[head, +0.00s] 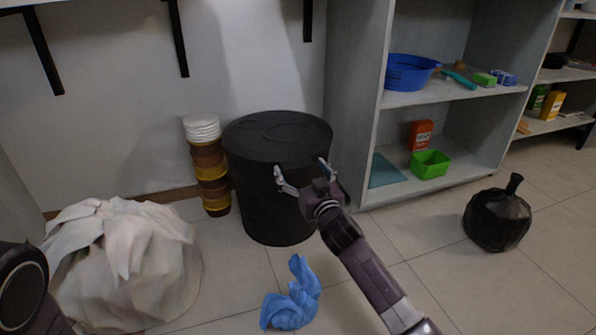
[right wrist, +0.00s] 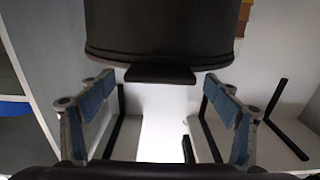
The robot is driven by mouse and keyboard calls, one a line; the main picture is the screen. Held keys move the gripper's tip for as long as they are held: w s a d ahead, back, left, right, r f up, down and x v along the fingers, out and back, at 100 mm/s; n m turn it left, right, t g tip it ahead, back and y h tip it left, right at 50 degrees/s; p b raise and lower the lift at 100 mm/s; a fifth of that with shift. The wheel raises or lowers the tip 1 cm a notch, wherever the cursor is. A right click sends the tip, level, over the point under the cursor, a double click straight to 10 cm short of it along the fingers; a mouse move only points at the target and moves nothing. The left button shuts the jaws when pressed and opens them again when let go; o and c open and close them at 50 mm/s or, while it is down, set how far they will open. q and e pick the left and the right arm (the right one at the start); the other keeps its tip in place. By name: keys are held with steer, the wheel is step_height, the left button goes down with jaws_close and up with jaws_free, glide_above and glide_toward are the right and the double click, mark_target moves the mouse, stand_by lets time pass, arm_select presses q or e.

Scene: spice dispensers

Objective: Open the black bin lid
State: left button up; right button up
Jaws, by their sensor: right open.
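The black bin (head: 268,208) stands on the floor against the wall, with its round black lid (head: 275,130) lying flat and closed on top. My right gripper (head: 302,172) is at the bin's front, just below the lid's rim, with its fingers spread wide and empty. In the right wrist view, the lid's curved rim (right wrist: 158,45) fills the top, and a small black tab (right wrist: 160,75) juts from it, between the open fingertips (right wrist: 160,84). I cannot tell whether a finger touches the bin. My left gripper is not in view.
A stack of brown and yellow tubs (head: 208,170) stands left of the bin, and a pale tied sack (head: 130,265) lies at front left. A blue crumpled bag (head: 292,297) is on the floor in front. A shelf unit (head: 355,120) stands close on the right; a black bag (head: 497,220) sits farther right.

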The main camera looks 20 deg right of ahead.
steer(key=shift+w+b, duration=0.35)
steer(key=shift+w, duration=0.6)
steer(key=shift+c, duration=0.7)
steer(key=shift+r, duration=0.1)
steer(key=c, duration=1.6)
